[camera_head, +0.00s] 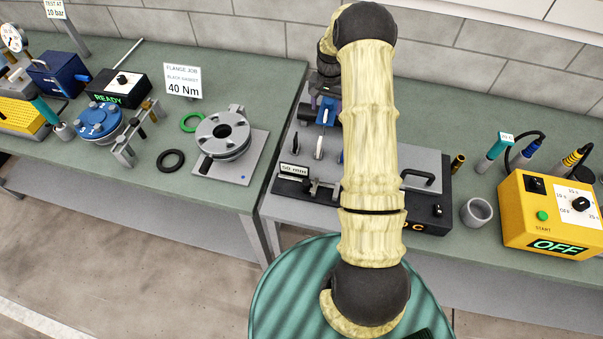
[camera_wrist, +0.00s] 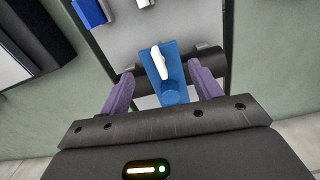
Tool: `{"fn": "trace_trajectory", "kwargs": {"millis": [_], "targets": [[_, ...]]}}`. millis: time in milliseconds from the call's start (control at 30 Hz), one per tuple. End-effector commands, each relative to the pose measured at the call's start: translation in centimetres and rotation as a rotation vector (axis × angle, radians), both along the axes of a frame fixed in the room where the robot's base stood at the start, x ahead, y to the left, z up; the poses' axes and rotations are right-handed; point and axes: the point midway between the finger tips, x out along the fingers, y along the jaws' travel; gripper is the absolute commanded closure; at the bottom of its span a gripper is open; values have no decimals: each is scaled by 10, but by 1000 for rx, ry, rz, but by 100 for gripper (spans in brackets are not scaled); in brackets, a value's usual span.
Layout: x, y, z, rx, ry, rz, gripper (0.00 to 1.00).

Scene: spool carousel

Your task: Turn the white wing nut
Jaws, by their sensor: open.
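The white wing nut (camera_wrist: 159,62) shows in the wrist view as a narrow white piece on a blue block (camera_wrist: 171,90). It stands slightly tilted, its long side running roughly up and down the picture. My gripper (camera_wrist: 161,70) is open, with one purple finger on each side of the blue block and nut. I see a gap on both sides; whether the fingers are level with the nut is unclear. In the head view the blue block (camera_head: 327,109) is small, and my arm hides part of the area around it and most of my gripper.
A dark bar lies behind the blue block in the wrist view. Another blue piece (camera_wrist: 89,12) and a white piece (camera_wrist: 144,3) stand beyond. A grey cup (camera_head: 477,212) and a yellow timer box (camera_head: 545,215) stand to the right; a flange (camera_head: 223,135) is on the left bench.

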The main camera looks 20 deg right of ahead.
Motion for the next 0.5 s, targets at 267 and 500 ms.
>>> {"fn": "trace_trajectory", "kwargs": {"millis": [267,500], "targets": [[1,0,42,-2,-4,-2,36],[1,0,81,0,-4,-2,36]]}}
